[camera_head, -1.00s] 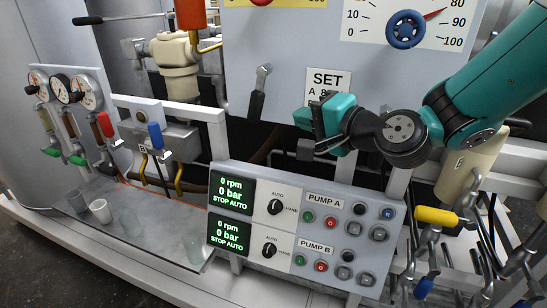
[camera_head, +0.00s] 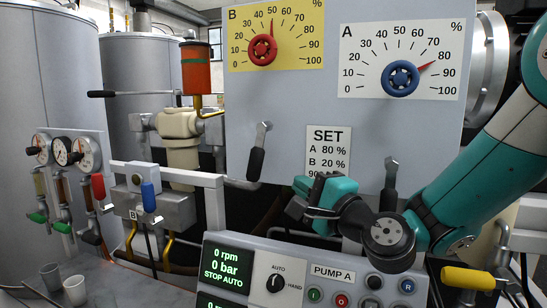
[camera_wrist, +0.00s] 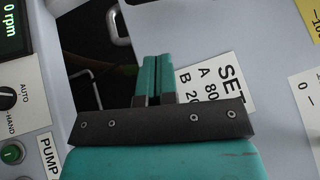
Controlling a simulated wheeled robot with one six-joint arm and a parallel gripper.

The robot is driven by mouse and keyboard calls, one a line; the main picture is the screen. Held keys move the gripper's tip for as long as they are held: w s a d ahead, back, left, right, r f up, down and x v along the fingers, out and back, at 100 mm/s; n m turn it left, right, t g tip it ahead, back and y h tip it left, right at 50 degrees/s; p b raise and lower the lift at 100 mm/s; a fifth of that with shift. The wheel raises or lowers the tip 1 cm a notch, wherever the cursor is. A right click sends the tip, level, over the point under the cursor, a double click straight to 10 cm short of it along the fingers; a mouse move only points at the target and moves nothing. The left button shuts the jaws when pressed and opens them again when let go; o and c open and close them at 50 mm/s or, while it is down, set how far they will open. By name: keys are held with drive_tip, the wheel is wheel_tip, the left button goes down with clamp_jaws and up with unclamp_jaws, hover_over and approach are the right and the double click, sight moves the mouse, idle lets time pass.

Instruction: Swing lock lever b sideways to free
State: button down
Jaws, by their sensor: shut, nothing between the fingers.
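Two lock levers with silver tops and black handles hang on the grey cabinet front. The left one (camera_head: 257,158), below the yellow B dial (camera_head: 290,60), is likely lever b; its handle hangs down, slightly tilted. The other lever (camera_head: 390,185) hangs below the white A dial (camera_head: 360,80). My gripper (camera_head: 298,198) is shut and empty, to the right of and below the left lever, apart from it.
The SET sign (camera_head: 327,140) is just above my gripper. The pump control panel (camera_head: 318,255) juts out below. A white frame bar (camera_head: 217,200) and a blue-handled valve (camera_head: 149,196) stand to the left; a yellow-handled valve (camera_head: 467,279) is at lower right.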

sight(257, 153)
drive_tip(key=w+a+r+p, duration=0.1)
drive_tip(key=w+a+p, duration=0.3)
drive_tip(key=p, duration=0.3)
drive_tip(key=shift+a+r, duration=0.3)
drive_tip(key=shift+a, duration=0.6)
drive_tip(key=shift+f, duration=0.1)
